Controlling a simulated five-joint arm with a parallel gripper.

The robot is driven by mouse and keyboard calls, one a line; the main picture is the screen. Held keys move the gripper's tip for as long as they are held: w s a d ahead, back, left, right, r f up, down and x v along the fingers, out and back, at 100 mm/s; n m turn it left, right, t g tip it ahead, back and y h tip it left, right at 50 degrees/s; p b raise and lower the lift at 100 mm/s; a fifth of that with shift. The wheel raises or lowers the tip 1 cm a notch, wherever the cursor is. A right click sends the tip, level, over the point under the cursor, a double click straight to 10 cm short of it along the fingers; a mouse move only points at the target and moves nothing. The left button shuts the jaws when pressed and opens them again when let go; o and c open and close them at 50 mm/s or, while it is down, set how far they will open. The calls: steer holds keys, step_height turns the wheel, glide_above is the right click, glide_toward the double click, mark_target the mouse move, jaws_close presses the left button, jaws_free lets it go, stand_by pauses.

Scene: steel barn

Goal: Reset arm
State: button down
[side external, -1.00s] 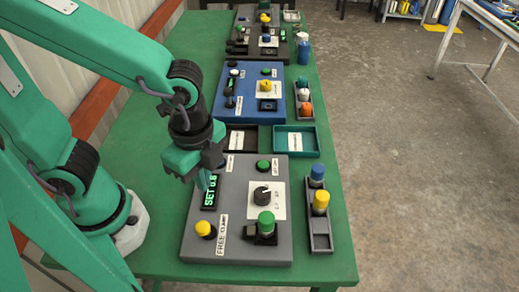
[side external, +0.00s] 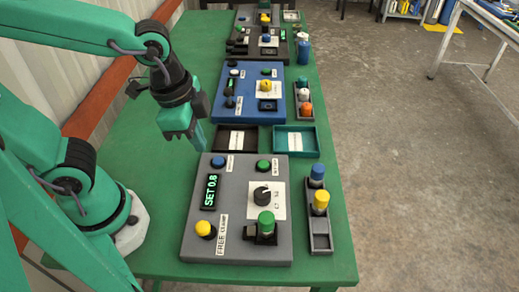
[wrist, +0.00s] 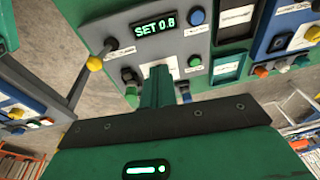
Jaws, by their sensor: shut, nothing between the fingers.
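My green gripper (side external: 197,140) hangs in the air above the far left corner of the grey control panel (side external: 235,235), apart from it. Its fingers are together with nothing between them. In the wrist view the shut fingers (wrist: 157,85) point toward the panel. The panel carries a lit display (side external: 210,191) reading "SET 0.8", a blue button (side external: 218,162), a green button (side external: 264,165), a black dial (side external: 262,194) and a yellow knob (side external: 204,229). A green-topped cylinder (side external: 266,222) stands in a dark holder at its near right.
A dark rack (side external: 319,241) with a blue-topped and a yellow-topped cylinder stands right of the panel. Behind are a dark tray (side external: 221,150), a teal tray (side external: 314,142) and a blue panel (side external: 235,108). The green table (side external: 145,185) is bare left of the panel.

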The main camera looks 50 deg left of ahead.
steer(key=a+r+n+t, duration=0.3)
steer(key=a+r+n, duration=0.3)
steer(key=a+n, duration=0.3)
steer(key=shift+w+a+t+y, duration=0.3)
steer(key=shift+w+a+y, duration=0.05)
steer(key=shift+w+y, duration=0.05)
